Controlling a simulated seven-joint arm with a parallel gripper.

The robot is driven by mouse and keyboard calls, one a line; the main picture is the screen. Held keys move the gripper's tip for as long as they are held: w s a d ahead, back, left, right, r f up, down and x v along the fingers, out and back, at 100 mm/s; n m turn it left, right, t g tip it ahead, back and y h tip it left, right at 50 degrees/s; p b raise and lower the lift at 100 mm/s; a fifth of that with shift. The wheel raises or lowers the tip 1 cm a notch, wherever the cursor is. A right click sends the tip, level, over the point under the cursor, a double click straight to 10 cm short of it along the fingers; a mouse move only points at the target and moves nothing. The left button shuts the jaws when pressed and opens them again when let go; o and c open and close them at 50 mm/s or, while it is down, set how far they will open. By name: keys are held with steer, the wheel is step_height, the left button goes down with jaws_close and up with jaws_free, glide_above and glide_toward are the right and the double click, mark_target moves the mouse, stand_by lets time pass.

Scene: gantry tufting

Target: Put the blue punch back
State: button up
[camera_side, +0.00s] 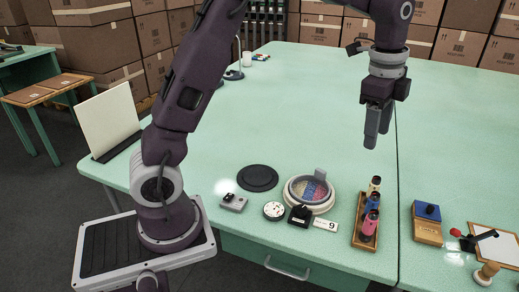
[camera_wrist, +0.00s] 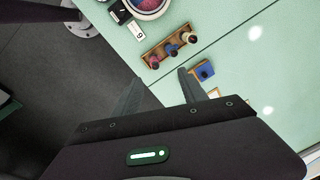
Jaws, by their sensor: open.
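A wooden rack (camera_side: 358,239) near the table's front edge holds three upright punches in a row. The wrist view also shows the rack (camera_wrist: 148,52), ahead of the fingers. My gripper (camera_side: 377,128) is high above the table, behind the rack in the side view, pointing down. In the wrist view my gripper (camera_wrist: 159,90) is open with nothing between its fingers.
A round dish (camera_side: 292,200) with red, blue and yellow sections stands left of the rack, beside a number 9 card (camera_side: 325,224). A wooden block with a blue top (camera_side: 427,211) is to the right. The table behind is mostly clear.

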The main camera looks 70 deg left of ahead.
steer(key=s+r+n+t, duration=0.2)
steer(key=s+r+n, duration=0.4)
steer(key=s, duration=0.7)
steer(key=s+d+f+n+t, duration=0.1)
steer(key=s+n, duration=0.6)
steer(key=s, duration=0.9)
step_height(320, 180, down, 2)
steer(key=shift+s+t, duration=0.4)
steer(key=shift+t, duration=0.2)
